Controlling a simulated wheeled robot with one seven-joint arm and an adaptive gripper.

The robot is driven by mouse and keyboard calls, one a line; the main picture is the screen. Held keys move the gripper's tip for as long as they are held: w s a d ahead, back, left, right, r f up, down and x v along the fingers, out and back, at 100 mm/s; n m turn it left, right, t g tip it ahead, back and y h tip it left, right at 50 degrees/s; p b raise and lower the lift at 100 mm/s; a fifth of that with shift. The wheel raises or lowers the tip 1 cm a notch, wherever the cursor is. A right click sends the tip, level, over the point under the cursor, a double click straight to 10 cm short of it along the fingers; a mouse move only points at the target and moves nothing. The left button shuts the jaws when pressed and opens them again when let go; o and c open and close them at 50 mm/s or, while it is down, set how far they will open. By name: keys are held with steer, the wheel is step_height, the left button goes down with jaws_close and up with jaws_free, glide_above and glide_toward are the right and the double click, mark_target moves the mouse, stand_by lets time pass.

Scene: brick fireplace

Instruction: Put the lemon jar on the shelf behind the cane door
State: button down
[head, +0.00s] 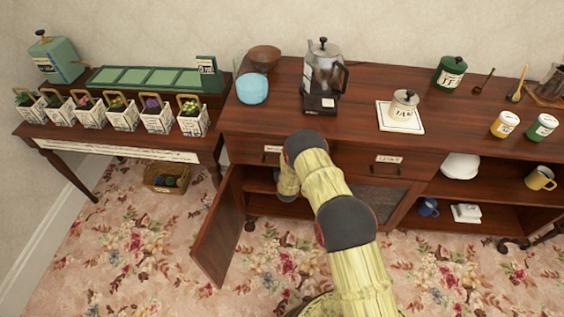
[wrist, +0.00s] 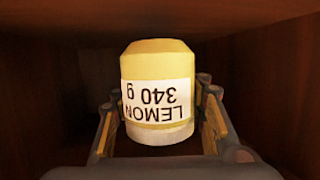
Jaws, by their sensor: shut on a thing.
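The lemon jar (wrist: 160,65) is yellow with a white label reading "LEMON 340 g", upside down in the wrist view. My gripper (wrist: 158,97) is shut on it, with fingers on both sides. Dark wood walls surround them. In the head view the jar and fingers are hidden inside the sideboard's left compartment, where my arm reaches in. An open door (head: 220,228) swings out on the left, showing plain wood. A shelf board (head: 262,187) shows inside. A door with a greyish panel (head: 378,198) is to the right of my arm. Contact between jar and shelf cannot be told.
Open shelves at right hold a yellow mug (head: 540,178) and a blue mug (head: 428,207). The compartment walls are close to my gripper.

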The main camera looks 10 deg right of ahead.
step_height(320, 180, down, 4)
steer(key=shift+s+r+b, duration=0.15)
steer(key=shift+r+b, duration=0.1)
steer(key=shift+b, duration=0.3)
steer(key=shift+r, duration=0.15)
steer(key=c, duration=1)
jaws_free()
steer(key=shift+f, duration=0.2)
steer(key=shift+s+r, duration=0.1)
steer(key=shift+r, duration=0.1)
steer(key=p+v, duration=0.4)
steer(key=v, duration=0.7)
steer(key=shift+r, duration=0.15)
steer(key=shift+s+a+p, duration=0.1)
steer(key=shift+s+p, duration=0.2)
steer(key=shift+s, duration=0.1)
